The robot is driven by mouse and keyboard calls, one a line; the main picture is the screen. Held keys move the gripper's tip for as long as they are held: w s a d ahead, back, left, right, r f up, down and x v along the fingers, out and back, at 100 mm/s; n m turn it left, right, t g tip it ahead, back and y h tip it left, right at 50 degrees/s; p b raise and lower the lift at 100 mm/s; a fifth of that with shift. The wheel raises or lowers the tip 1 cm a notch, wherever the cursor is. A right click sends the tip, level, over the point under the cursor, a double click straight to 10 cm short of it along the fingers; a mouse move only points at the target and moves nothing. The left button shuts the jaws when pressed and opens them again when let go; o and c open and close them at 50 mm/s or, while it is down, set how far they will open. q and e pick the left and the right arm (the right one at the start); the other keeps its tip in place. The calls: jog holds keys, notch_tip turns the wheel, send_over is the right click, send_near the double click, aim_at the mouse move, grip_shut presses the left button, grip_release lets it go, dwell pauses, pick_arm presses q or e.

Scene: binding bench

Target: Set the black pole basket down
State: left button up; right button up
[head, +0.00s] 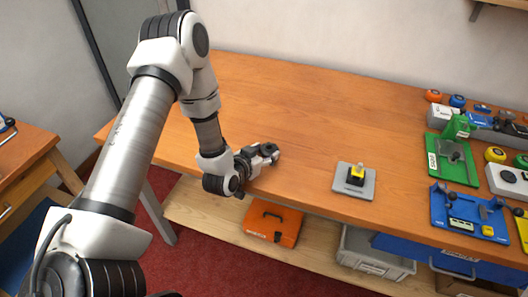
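A small black-and-yellow piece (356,174) with a pale upright top stands on a grey square plate (366,193) on the bench. I cannot tell for sure whether it is the black pole basket. My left gripper (274,153) is low over the bench near its front edge, pointing right, to the left of the grey plate and apart from it. Its fingers are small and dark here, and I cannot tell whether they are open or hold anything. My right gripper is out of view.
The wooden bench (300,100) is clear at its left and back. Green (452,160) and blue (468,213) fixtures and several small parts crowd its right end. An orange case (272,222) and a grey bin (372,254) are on the shelf below.

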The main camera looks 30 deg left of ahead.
pick_arm(q)
jog(key=o, duration=0.4)
jog(key=shift+w, duration=0.1)
jog(key=shift+r, duration=0.15)
jog(key=v, duration=0.9)
jog(key=shift+d, duration=0.1)
jog(key=p+v, duration=0.2)
jog(key=p, duration=0.1)
jog(key=shift+s+r, duration=0.25)
jog(key=shift+r, duration=0.15)
jog(key=shift+s+p, duration=0.2)
jog(key=shift+p, duration=0.2)
jog(key=shift+f, duration=0.15)
